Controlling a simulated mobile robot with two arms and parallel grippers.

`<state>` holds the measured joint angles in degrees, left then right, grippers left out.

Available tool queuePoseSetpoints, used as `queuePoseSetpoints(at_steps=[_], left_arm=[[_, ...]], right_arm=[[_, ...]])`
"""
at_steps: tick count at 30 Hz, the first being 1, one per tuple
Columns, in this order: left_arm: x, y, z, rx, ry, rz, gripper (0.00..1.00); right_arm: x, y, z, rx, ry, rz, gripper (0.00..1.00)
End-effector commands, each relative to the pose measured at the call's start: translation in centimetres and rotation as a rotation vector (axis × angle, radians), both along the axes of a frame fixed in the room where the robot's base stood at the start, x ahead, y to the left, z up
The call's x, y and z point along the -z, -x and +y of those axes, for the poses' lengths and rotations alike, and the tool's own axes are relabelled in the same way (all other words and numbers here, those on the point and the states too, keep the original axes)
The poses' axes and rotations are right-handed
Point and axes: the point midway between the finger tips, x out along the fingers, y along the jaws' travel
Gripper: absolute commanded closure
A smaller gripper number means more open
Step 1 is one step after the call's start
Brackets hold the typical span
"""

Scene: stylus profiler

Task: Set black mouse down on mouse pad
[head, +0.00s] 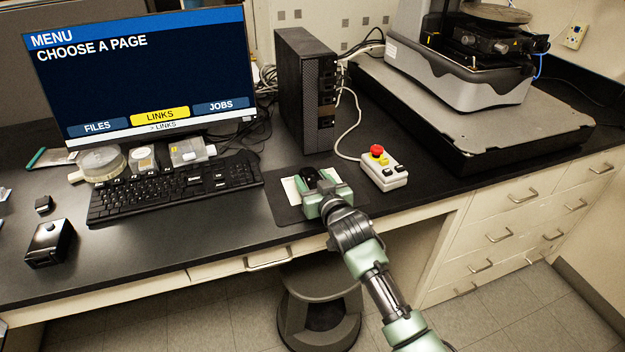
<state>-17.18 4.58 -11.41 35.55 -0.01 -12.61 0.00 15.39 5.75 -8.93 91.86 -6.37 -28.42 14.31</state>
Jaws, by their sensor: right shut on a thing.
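The dark mouse pad (288,212) lies on the black bench to the right of the keyboard. My right gripper (313,182) is over the pad, and its green body covers much of it. It is shut on the black mouse (309,175), of which only a small dark part shows between the fingers. I cannot tell whether the mouse touches the pad. My left gripper is not in view.
The keyboard (175,187) is left of the pad. A control box with a red button (384,168) stands close on the right. A computer tower (305,90) and the monitor (140,75) stand behind. The profiler (460,60) sits on a slab at the right. A stool (320,305) is below.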

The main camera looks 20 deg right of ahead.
Motion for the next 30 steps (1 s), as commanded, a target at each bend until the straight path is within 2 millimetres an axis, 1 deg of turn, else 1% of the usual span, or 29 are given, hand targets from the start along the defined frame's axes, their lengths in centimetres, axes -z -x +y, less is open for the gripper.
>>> queuePoseSetpoints(at_steps=[1,3,11,14,16,20,27,30], left_arm=[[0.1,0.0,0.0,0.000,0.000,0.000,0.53],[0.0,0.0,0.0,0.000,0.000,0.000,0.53],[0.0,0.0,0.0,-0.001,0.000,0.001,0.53],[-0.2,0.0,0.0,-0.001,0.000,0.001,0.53],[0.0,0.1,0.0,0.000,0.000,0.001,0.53],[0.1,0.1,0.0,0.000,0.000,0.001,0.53],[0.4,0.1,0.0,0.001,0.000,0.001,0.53],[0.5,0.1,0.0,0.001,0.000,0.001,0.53]], right_arm=[[0.1,0.0,0.0,0.000,0.000,0.000,0.42],[0.1,0.0,0.0,0.000,0.000,0.000,0.26],[0.1,0.0,0.0,0.000,0.000,0.001,0.26],[-0.3,0.0,0.0,0.000,0.000,0.000,0.26],[-0.2,0.5,0.0,0.000,0.000,0.001,0.26],[-0.6,2.4,-0.1,0.000,0.000,0.001,0.26],[-1.5,7.3,-0.3,0.001,0.000,0.002,0.26],[-1.9,9.1,-0.4,0.001,0.000,0.001,0.26]])
